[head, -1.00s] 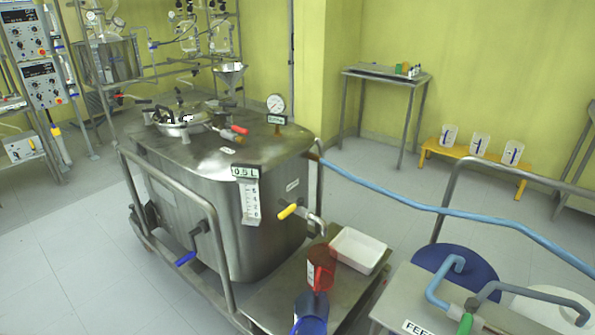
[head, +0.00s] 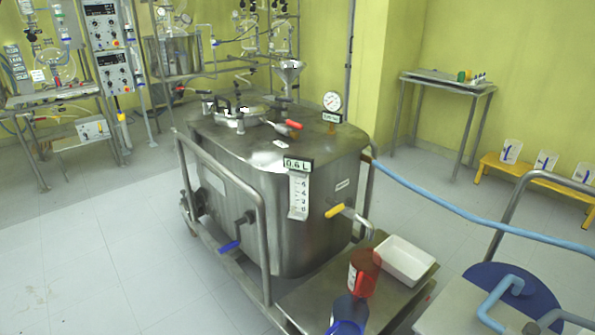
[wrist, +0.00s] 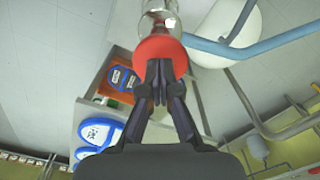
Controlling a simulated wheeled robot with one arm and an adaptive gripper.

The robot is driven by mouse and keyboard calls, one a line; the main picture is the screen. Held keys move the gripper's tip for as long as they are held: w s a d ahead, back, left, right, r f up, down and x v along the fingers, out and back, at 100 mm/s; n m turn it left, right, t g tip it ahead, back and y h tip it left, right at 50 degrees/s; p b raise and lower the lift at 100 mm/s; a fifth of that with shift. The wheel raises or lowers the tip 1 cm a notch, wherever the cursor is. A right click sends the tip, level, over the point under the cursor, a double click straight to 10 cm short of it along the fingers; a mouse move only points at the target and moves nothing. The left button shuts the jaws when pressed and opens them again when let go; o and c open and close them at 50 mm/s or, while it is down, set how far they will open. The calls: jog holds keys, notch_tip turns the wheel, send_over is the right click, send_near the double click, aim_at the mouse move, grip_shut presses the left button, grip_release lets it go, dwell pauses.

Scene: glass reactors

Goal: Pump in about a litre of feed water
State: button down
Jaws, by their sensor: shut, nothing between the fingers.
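The steel vessel (head: 270,170) stands on a trolley in the head view. Its display (head: 298,163) reads 0.6 L. A blue hose (head: 450,205) runs from the vessel's right side towards the feed bench (head: 450,310) at lower right, where blue and grey pipes show. In the wrist view my gripper (wrist: 157,88) is shut and empty. Its fingertips overlap a round red knob (wrist: 160,50) below a clear cylinder (wrist: 159,14); I cannot tell whether they touch. My gripper is outside the head view.
A red jug (head: 363,273), a blue jug (head: 348,312) and a white tray (head: 404,260) sit on the trolley's shelf. A yellow-handled valve (head: 337,211) juts above them. The floor at left is clear.

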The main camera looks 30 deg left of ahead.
jog(key=shift+f+b, duration=1.65)
jog(key=shift+f, duration=0.9)
jog(key=shift+r+p, duration=3.05)
jog(key=shift+r, duration=1.9)
jog(key=shift+f, duration=0.1)
jog(key=shift+f, duration=0.1)
jog(key=shift+f+b, duration=3.5)
jog(key=shift+f, duration=1.15)
jog(key=shift+r, duration=0.1)
notch_tip(320, 180, up, 9)
jog(key=p, duration=0.6)
jog(key=shift+r+p, duration=0.15)
jog(key=shift+p, duration=0.2)
